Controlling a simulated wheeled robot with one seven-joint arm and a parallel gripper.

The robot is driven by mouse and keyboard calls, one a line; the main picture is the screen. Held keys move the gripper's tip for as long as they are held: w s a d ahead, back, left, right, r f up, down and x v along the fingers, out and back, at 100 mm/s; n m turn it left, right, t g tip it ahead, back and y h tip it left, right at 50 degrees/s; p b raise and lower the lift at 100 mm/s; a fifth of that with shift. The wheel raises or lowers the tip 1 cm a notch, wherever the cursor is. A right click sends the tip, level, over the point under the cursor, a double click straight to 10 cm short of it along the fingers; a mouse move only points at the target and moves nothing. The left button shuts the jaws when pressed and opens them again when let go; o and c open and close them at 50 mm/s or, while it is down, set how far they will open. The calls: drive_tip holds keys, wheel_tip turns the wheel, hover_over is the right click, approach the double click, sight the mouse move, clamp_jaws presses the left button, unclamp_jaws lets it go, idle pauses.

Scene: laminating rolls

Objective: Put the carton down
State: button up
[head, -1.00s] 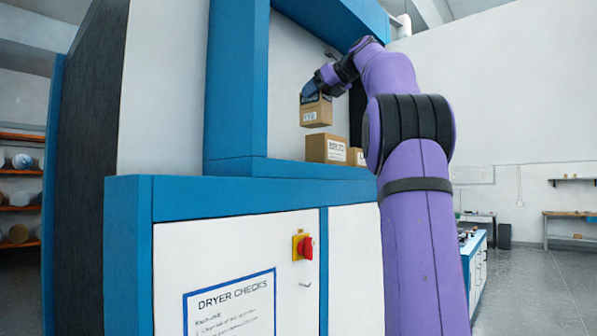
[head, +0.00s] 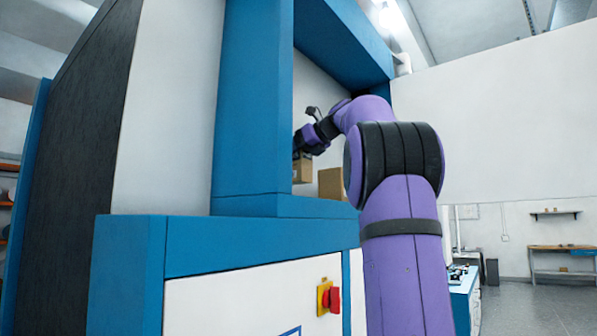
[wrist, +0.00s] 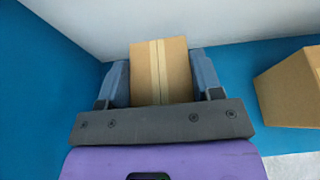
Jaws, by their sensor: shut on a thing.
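A brown carton (head: 302,172) with a pale tape strip is held in my gripper (head: 300,152), inside the blue-framed recess of the machine. In the wrist view the carton (wrist: 160,72) sits between the two blue-grey fingers of my gripper (wrist: 160,80), which touch its sides. In the head view the blue upright post hides part of the carton. I cannot tell whether its underside touches the blue ledge (head: 290,206).
A second brown carton (head: 331,183) stands on the ledge to the right; it also shows in the wrist view (wrist: 292,88), with a gap from the held one. A pale back wall (wrist: 150,25) and the blue post (head: 252,110) bound the recess.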

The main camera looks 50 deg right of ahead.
sight(297, 183)
drive_tip(key=shift+f, duration=2.45)
drive_tip(key=o, duration=1.2)
drive_tip(key=shift+f, duration=0.15)
drive_tip(key=shift+s+r, duration=0.3)
drive_tip(key=v, duration=1.1)
drive_tip(key=shift+s, duration=0.25)
